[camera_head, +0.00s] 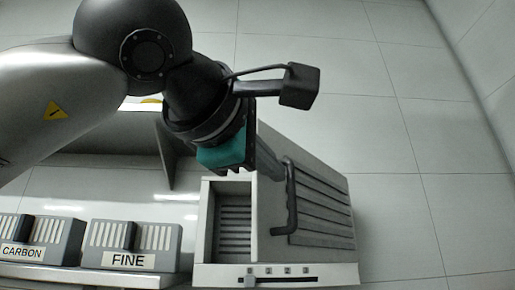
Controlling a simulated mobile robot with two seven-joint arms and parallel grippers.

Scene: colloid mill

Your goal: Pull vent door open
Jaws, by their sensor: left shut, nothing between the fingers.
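The vent door (322,207) is a grey slatted panel on top of a light box (345,272). A black bar handle (291,205) stands along its left edge. Left of the door, an uncovered opening (235,215) shows a recess with pale slats at its bottom. The left gripper (279,174) reaches down from the upper left, past its teal part. Its shut, empty fingers are at the upper end of the handle; I cannot tell whether they touch it. The gripper body hides the box's upper left corner. My right gripper is not in view.
A scale with a small slider (250,281) runs along the box's front edge. Grey bins labelled CARBON (38,240) and FINE (131,246) stand at the lower left. A dark upright panel (165,155) is behind them. The tiled floor (420,160) at right is clear.

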